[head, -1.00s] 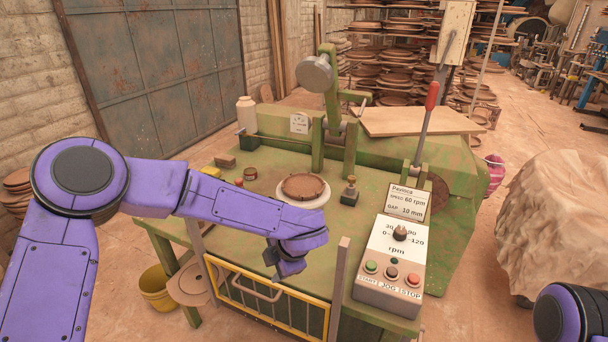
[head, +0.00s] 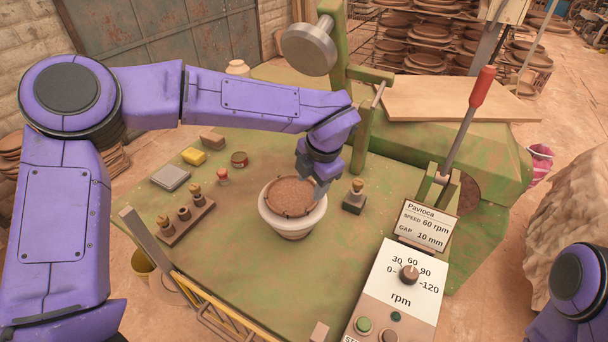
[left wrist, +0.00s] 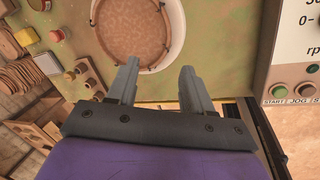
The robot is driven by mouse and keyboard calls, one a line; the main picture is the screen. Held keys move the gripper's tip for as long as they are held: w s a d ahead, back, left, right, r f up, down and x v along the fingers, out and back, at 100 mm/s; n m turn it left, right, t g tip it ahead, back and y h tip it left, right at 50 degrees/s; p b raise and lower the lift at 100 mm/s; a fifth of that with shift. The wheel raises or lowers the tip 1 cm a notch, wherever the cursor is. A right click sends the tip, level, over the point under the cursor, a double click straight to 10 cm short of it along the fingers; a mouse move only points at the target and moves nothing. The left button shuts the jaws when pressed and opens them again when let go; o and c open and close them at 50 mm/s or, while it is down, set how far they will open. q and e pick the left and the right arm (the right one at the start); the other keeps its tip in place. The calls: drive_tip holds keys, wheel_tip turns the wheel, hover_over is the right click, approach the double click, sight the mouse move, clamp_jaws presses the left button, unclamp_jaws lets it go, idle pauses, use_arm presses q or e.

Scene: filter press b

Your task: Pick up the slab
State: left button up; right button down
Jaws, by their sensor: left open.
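No thing is labelled as the slab. A flat round brown disc (head: 290,196) sits in a white round mould (head: 288,224) on the green bench, with small dark marks around its edge. The disc also shows in the left wrist view (left wrist: 132,28), ahead of the fingers. A flat grey block (head: 171,177) lies at the bench's left. My left gripper (head: 316,180) is open and empty, at the disc's right edge in the head view; I cannot tell whether it touches. Its two fingers stand apart in the left wrist view (left wrist: 158,75). My right gripper is out of view.
A round metal press head (head: 309,49) hangs above the bench behind my left arm. A red-handled lever (head: 470,120) and a control box (head: 395,285) stand at right. Stamps (head: 185,212), a yellow block (head: 193,156) and a red-topped knob (head: 222,176) are at left.

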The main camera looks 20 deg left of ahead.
sight(305, 209)
use_arm(q)
drive_tip(key=f, duration=0.1)
drive_tip(key=a+f+p, duration=0.1)
drive_tip(key=f, duration=0.1)
drive_tip(key=s+f+p, duration=0.1)
drive_tip(key=f, duration=0.1)
drive_tip(key=shift+a, duration=0.2)
drive_tip(key=f, duration=0.1)
drive_tip(key=w+f+p, duration=0.1)
drive_tip(key=f, duration=0.1)
drive_tip(key=w+f, duration=0.1)
drive_tip(key=f, duration=0.1)
drive_tip(key=shift+a+p, duration=0.25)
drive_tip(key=shift+p, duration=0.05)
drive_tip(key=shift+s+r, duration=0.15)
drive_tip(key=shift+s, duration=0.2)
drive_tip(key=shift+w, duration=0.1)
clamp_jaws()
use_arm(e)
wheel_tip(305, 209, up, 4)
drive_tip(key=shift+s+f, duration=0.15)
